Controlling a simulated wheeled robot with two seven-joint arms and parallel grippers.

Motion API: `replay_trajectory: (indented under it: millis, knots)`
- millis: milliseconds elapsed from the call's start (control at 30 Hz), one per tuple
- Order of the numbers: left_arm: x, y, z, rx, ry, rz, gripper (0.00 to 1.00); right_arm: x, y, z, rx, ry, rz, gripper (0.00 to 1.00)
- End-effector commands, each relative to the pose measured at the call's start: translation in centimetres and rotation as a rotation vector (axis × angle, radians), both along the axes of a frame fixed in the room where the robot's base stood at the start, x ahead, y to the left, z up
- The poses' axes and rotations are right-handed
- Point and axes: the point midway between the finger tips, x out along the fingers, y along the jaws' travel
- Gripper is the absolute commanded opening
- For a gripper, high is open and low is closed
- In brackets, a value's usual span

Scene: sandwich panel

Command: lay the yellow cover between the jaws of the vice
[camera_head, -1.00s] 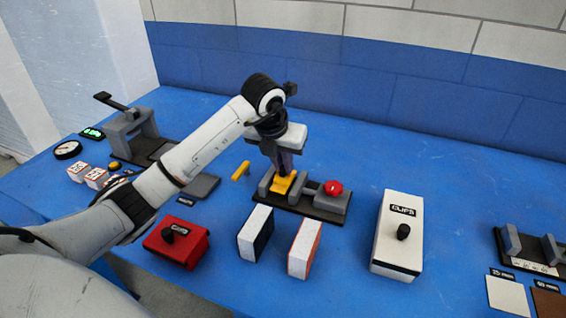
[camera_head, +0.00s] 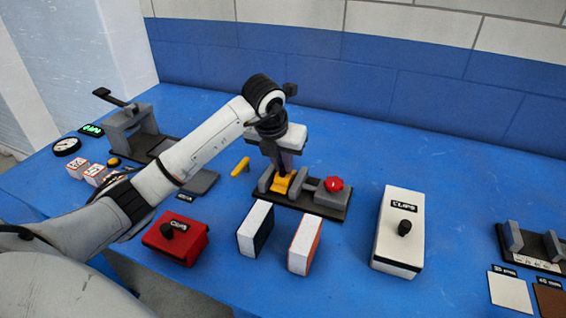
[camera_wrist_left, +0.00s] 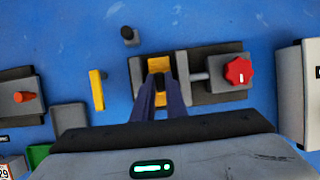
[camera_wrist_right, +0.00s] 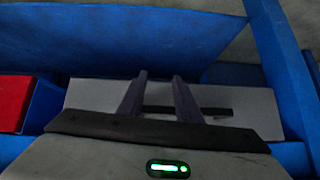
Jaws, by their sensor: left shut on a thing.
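The yellow cover (camera_head: 280,185) is in the gap between the two grey jaws of the vice (camera_head: 318,204), which has a red knob (camera_head: 334,184). My left gripper (camera_head: 284,170) is above the vice, pointing down, shut on the cover. In the left wrist view the cover (camera_wrist_left: 158,64) shows between the jaws, at the fingertips (camera_wrist_left: 158,82) and beyond them. Whether it rests on the vice's bottom is hidden. My right gripper (camera_wrist_right: 160,78) shows only in its own wrist view, fingers apart with nothing between them.
A small yellow bar (camera_head: 240,167) lies left of the vice.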

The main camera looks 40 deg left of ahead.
Motion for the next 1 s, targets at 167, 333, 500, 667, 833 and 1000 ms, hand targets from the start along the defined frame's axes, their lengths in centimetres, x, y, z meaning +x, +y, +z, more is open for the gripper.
replay_trajectory:
  millis: [167,333,500,667,833,1000]
  knots:
    - [0.03,0.02,-0.17,0.001,-0.002,0.0,0.0,-0.02,0.0,-0.12,0.0,0.0,0.0,0.31]
    - [0.04,0.0,-0.15,0.0,-0.002,0.0,0.0,-0.02,0.0,-0.11,0.0,0.001,0.0,0.31]
    - [0.04,0.0,-0.19,0.0,-0.002,0.0,0.0,-0.02,0.01,-0.15,0.0,0.001,0.0,0.31]
    - [0.02,0.03,-0.54,0.0,-0.001,0.0,0.0,-0.03,0.0,-0.4,0.0,0.001,0.0,0.31]
    - [0.02,0.02,-0.87,0.0,-0.001,0.0,0.0,-0.03,0.0,-0.6,0.0,0.001,0.0,0.31]
    - [0.03,0.0,-0.83,0.0,-0.001,0.0,0.0,-0.03,0.0,-0.56,0.0,0.001,0.0,0.31]
